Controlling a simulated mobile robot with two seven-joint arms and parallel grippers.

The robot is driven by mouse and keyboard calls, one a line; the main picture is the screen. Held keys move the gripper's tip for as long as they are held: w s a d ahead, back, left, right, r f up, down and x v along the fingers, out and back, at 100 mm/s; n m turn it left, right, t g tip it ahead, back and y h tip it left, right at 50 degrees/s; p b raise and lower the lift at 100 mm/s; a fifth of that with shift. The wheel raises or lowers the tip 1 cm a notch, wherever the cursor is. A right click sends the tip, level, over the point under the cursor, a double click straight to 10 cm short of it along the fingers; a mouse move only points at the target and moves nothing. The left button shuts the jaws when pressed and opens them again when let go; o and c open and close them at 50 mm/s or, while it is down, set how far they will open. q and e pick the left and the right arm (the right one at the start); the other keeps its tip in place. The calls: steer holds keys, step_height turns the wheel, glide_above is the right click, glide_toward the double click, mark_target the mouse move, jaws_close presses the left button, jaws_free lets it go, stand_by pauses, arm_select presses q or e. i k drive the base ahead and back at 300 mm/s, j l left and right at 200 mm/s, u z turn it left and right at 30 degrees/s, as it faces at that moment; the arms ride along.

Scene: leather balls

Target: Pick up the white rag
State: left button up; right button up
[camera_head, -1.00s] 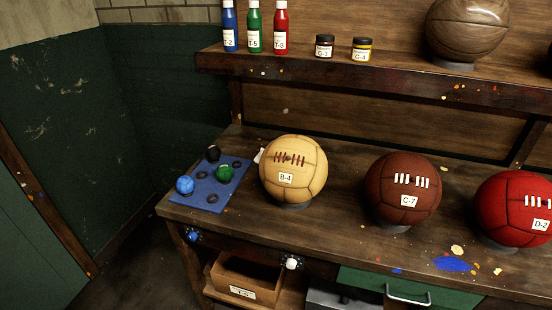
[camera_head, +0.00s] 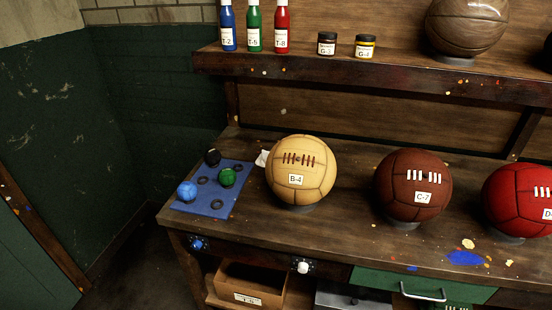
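A small white piece (camera_head: 262,158) shows on the workbench, just left of the tan ball marked B-4 and partly hidden behind it. It may be the white rag, but it is too small to tell. A round white item (camera_head: 303,267) is on a dark mount at the bench's front edge; I cannot tell whether it is cloth or a knob. Neither of my grippers is in view.
A blue mat (camera_head: 207,208) at the bench's left end holds blue, green and black round items and dark rings. The tan ball (camera_head: 301,172), brown ball (camera_head: 412,184) and red ball (camera_head: 520,198) stand on the bench (camera_head: 345,230). Bottles and jars stand on the shelf (camera_head: 400,72).

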mark_target(261, 161)
steer(key=z, duration=1)
steer(key=u, duration=1)
steer(key=i+j+z, duration=0.2)
steer(key=j, duration=0.25)
steer(key=i+j+z, duration=0.2)
steer(key=j, duration=0.3)
steer(key=i+j+z, duration=0.2)
steer(key=j, duration=0.3)
steer(key=j+z, duration=0.25)
steer(key=j, duration=0.3)
steer(key=i+j+z, duration=0.2)
steer(key=j, duration=0.35)
steer(key=k, duration=0.1)
